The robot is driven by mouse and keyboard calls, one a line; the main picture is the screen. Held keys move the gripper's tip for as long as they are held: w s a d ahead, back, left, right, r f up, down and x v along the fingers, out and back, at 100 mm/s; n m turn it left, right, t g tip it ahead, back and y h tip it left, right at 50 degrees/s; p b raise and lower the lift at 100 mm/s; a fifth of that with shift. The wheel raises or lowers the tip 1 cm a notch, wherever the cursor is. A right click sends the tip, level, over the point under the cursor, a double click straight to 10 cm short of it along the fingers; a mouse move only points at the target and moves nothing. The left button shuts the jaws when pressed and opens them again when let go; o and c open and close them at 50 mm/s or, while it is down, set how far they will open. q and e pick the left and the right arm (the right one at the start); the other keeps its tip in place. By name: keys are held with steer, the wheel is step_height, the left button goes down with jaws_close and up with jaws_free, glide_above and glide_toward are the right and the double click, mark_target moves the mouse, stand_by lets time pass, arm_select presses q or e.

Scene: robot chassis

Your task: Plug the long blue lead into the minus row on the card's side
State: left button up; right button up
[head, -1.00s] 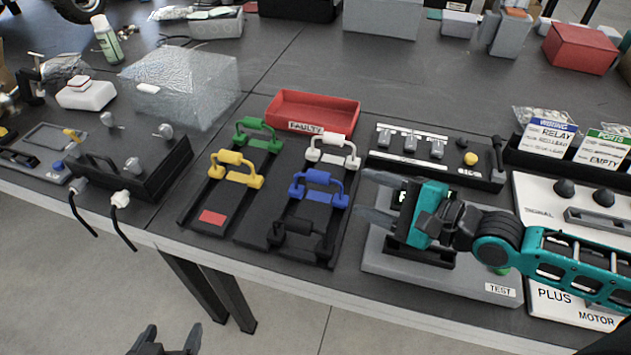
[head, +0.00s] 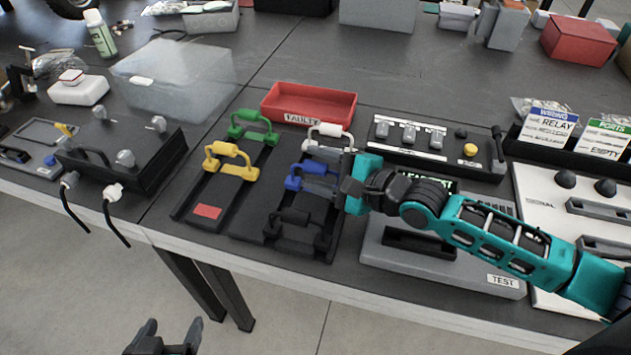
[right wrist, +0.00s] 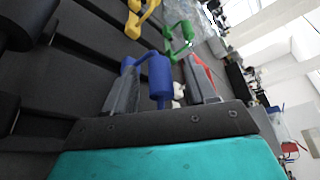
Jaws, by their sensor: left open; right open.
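The blue lead (head: 293,181), a bridge-shaped handle, sits in the dark rack between a white lead (head: 330,130) and a black lead (head: 296,235). My right gripper (head: 314,172) is at the blue lead, with its open fingers on either side of the handle. In the right wrist view the blue lead (right wrist: 158,78) stands between the two grey fingers. The white panel (head: 536,190) at the right has knobs and grey slotted bars; its lower part is hidden by my right arm. I cannot read a minus label. My left gripper (head: 168,332) is open and empty below the table edge.
Green (head: 254,120) and yellow (head: 232,151) leads stand in the left rack. A red FAULTY tray (head: 310,103) lies behind. A grey TEST unit (head: 380,260) is under my right arm.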

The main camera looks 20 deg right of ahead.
steer(key=shift+w+a, duration=0.15)
steer(key=shift+w, duration=0.05)
steer(key=shift+c, duration=0.3)
jaws_close()
